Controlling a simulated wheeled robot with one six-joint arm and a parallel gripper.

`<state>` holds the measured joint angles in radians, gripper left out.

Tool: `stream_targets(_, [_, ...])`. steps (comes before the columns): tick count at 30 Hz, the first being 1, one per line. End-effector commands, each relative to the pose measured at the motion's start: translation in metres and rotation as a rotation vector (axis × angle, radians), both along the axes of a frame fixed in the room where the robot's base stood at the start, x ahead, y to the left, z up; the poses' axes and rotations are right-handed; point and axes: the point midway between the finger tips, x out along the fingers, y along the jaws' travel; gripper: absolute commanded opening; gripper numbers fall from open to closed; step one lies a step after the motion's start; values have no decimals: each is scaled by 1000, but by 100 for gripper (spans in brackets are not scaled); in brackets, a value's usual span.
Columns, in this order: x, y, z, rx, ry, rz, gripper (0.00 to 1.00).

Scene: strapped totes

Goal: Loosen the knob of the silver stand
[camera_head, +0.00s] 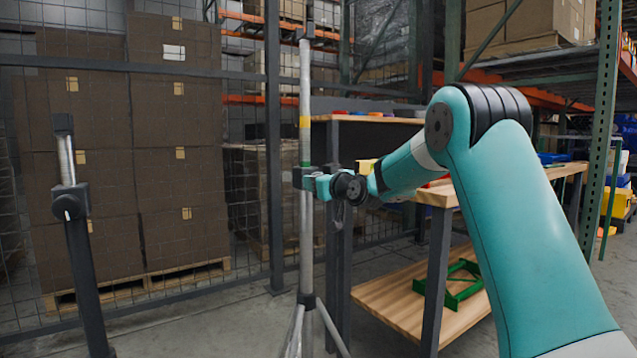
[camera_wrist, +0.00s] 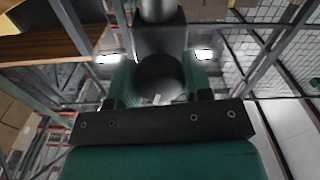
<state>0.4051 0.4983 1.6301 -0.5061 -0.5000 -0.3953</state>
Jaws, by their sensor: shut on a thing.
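The silver stand (camera_head: 305,95) is an upright pole with tripod legs, a yellow band and a green band, left of centre in the head view. Its dark collar (camera_head: 298,178) sits at mid height. My gripper (camera_head: 314,184) reaches the collar from the right. In the wrist view the dark round knob (camera_wrist: 160,76) lies between my two teal fingers, and my gripper (camera_wrist: 160,82) is shut on it. The collar (camera_wrist: 160,38) and a piece of the pole (camera_wrist: 157,9) show behind the knob. In the head view my gripper hides the knob.
A second stand (camera_head: 78,250), dark with a silver inner tube and a knob, stands at the left. A wooden workbench (camera_head: 437,195) is close behind my arm, with a green frame (camera_head: 450,284) on its lower shelf. A mesh fence and stacked boxes (camera_head: 90,160) are behind.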

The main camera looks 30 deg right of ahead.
Motion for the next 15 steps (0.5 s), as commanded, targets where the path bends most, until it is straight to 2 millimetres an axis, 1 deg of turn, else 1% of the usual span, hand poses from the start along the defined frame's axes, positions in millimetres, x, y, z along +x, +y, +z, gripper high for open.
stream_targets(1, [0, 0, -3, 2, 7, 0, 22])
stream_targets(2, [0, 0, -3, 2, 7, 0, 52])
stream_targets(3, [0, 0, -3, 2, 6, 0, 62])
stream_targets(4, [0, 0, -3, 2, 6, 0, 69])
stream_targets(5, [0, 0, -2, 2, 5, 0, 71])
stream_targets(12, [0, 0, -1, 1, 2, 0, 71])
stream_targets(15, [-4, -1, 0, 1, 2, -1, 71])
